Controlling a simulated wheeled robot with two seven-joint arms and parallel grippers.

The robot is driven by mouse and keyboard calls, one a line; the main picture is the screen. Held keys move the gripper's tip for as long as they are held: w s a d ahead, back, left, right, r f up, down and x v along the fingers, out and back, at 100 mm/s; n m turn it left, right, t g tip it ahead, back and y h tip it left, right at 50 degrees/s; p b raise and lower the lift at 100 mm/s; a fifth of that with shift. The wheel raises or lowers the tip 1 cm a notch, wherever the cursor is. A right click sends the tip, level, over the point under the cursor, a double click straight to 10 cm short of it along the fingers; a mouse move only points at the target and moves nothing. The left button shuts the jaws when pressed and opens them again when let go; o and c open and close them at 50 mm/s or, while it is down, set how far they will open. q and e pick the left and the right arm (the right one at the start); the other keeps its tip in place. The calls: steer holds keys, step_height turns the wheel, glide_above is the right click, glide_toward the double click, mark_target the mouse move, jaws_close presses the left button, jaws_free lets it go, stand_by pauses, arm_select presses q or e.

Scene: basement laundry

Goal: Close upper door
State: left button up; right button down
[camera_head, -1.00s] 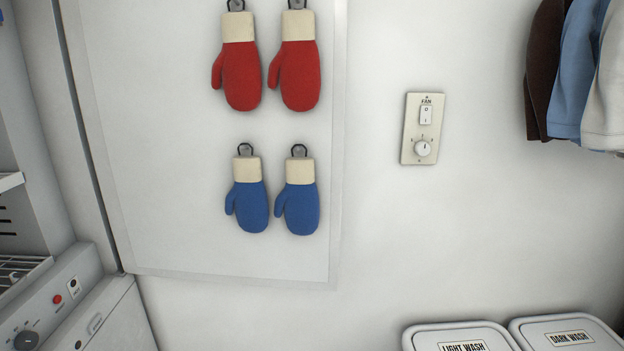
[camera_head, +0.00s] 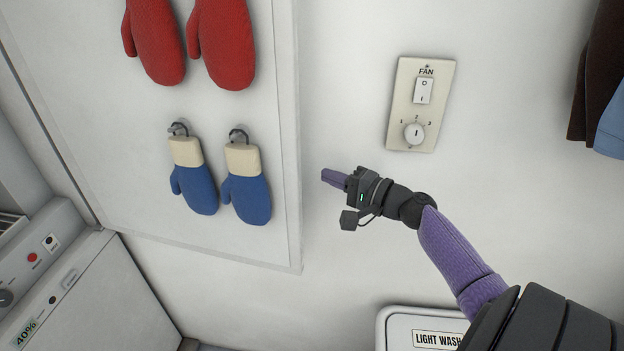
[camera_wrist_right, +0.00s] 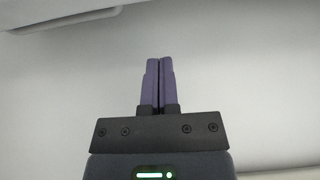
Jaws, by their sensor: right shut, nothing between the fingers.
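A large white door-like panel (camera_head: 235,215) with mittens hanging on it fills the left of the head view. Its right edge shows some thickness. I cannot tell whether it is the upper door, or how far it stands open. My right gripper (camera_head: 324,175) is just right of that edge, its purple fingers pointing left toward it. The fingers look apart from the panel. In the right wrist view the gripper (camera_wrist_right: 157,64) is shut and empty against a pale surface. My left gripper is not in view.
Red mittens (camera_head: 222,42) and blue mittens (camera_head: 247,196) hang from hooks on the panel. A fan switch plate (camera_head: 406,108) is on the wall above my gripper. A light-wash bin (camera_head: 400,328) stands below. A white appliance (camera_head: 110,305) is at lower left. Dark clothing (camera_head: 596,75) hangs at right.

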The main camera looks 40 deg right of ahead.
mark_target(316, 171)
steer(key=x, duration=0.4)
arm_select(q)
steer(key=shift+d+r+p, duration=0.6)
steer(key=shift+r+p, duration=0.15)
steer(key=shift+p, duration=0.05)
arm_select(e)
steer(key=a, duration=0.1)
steer(key=s+a, duration=0.1)
steer(key=a, duration=0.1)
steer(key=shift+s+a, duration=0.2)
steer(key=shift+a, duration=0.1)
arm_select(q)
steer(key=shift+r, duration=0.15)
arm_select(e)
steer(key=shift+a, duration=0.1)
